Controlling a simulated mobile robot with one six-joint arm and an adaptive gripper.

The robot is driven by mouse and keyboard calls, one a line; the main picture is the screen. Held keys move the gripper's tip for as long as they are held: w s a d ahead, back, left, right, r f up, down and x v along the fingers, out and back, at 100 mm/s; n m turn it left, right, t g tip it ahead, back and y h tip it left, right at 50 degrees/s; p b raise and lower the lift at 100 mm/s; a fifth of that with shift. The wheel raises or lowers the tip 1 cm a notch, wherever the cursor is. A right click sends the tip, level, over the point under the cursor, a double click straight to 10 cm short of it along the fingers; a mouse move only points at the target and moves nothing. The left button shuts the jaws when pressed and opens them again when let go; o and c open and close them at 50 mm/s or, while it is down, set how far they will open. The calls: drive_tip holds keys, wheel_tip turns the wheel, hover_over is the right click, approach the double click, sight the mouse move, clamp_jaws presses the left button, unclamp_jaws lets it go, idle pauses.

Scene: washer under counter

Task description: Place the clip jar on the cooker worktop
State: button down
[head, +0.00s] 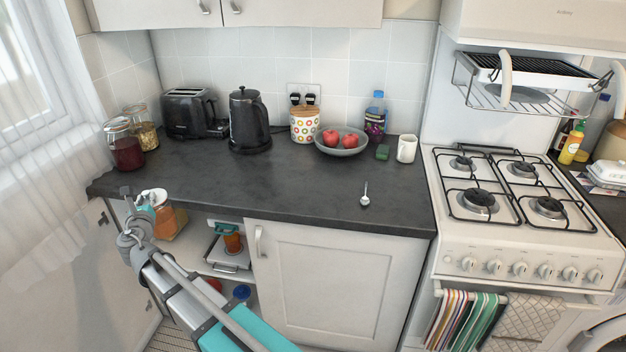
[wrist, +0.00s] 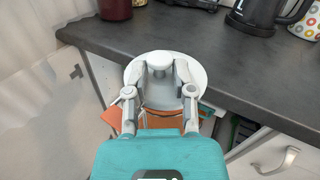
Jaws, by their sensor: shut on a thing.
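The jar looks upright, in front of the dark worktop's front edge, by the open shelves below. The dark worktop (head: 300,185) runs left of the white cooker (head: 520,225). Another dark worktop piece (head: 590,190) shows right of the cooker.
Two glass jars (head: 126,150), a toaster (head: 189,112), a kettle (head: 248,120), a patterned canister (head: 304,125), a fruit bowl (head: 343,145) and a white mug (head: 407,148) stand towards the back. A spoon (head: 364,195) lies near the front. The worktop's front middle is clear.

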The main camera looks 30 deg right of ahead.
wheel_tip(320, 180, up, 10)
drive_tip(key=p, duration=0.9)
drive_tip(key=shift+r, duration=0.2)
drive_tip(key=shift+a, duration=0.15)
